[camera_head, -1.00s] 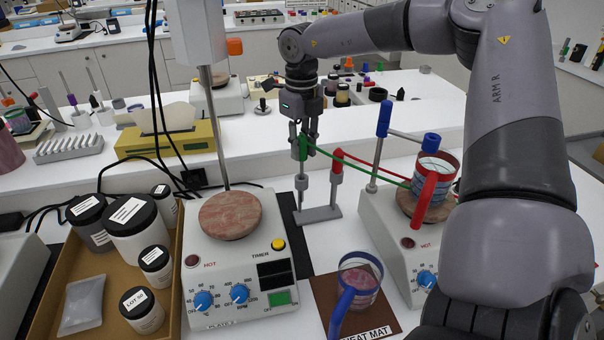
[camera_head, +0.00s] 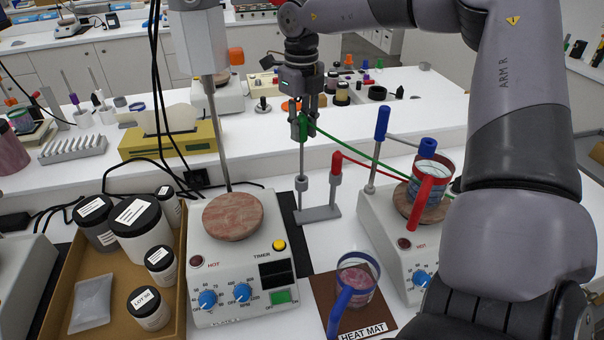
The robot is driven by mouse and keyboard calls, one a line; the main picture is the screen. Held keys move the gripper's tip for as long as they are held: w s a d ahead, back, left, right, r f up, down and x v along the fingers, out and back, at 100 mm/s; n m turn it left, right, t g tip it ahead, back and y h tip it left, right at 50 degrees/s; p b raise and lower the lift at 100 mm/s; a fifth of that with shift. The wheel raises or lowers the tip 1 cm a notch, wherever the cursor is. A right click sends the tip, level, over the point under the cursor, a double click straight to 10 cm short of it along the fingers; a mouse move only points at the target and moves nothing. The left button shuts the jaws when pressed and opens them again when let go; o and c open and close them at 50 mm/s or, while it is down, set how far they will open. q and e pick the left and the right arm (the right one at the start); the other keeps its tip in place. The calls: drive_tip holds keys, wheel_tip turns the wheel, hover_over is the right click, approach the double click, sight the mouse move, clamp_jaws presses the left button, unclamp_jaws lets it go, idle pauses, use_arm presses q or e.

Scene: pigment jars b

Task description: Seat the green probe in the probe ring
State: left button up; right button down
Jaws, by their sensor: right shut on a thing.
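The green probe (camera_head: 303,131) is upright, with its green handle between the fingers of my right gripper (camera_head: 303,118), which is shut on it. Its thin metal rod points down at the left socket (camera_head: 301,184) of a small grey two-post stand (camera_head: 318,214). I cannot tell whether the tip is still inside that socket. A blue collar (camera_head: 428,147) on a side arm from a blue-topped post (camera_head: 382,124) sits over the red-handled beaker (camera_head: 424,188), to the right of my gripper; it looks like the probe ring. My left gripper is not in view.
The red probe (camera_head: 337,162) stands in the right post. Green and red cables run rightward toward the right hot plate (camera_head: 372,217). A blue-handled beaker (camera_head: 357,277) stands on the heat mat (camera_head: 377,329). The left hot plate (camera_head: 233,216) has a bare top.

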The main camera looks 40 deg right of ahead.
drive_tip(key=shift+r+p, duration=2.05)
drive_tip(key=shift+r, duration=1.5)
